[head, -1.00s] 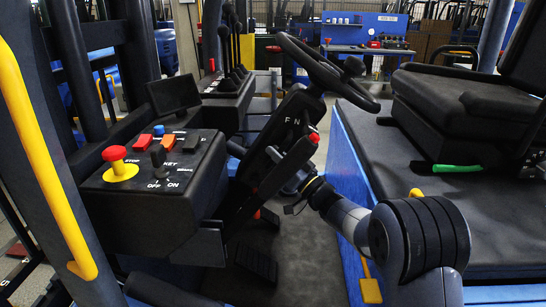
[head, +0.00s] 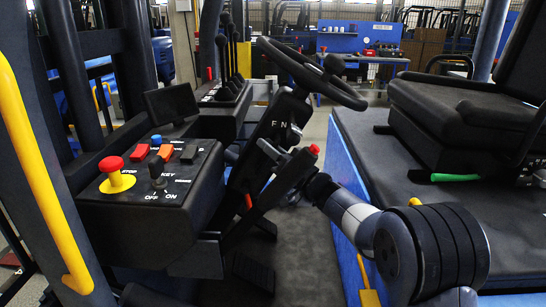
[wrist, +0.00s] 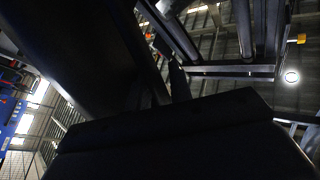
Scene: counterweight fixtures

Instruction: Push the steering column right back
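The steering column (head: 277,130) is a dark slanted post marked F and N, in the middle of the head view. The black steering wheel (head: 340,95) tops it, tilted, left of the seat. A dark lever with a red knob (head: 314,149) stands out at the column's right. My gripper (head: 293,190) is at the end of my arm, low on the right side of the column. Its fingers merge with the dark parts there, so contact and opening cannot be made out. In the wrist view a broad dark shape fills the bottom and dark parts cross the top.
The dark console (head: 145,210) at left carries a red stop button (head: 112,165), a key switch and several rocker switches. The seat (head: 465,120) with a green lever (head: 455,177) is at right. A yellow grab rail (head: 45,190) stands at far left. Open floor shows between console and seat base.

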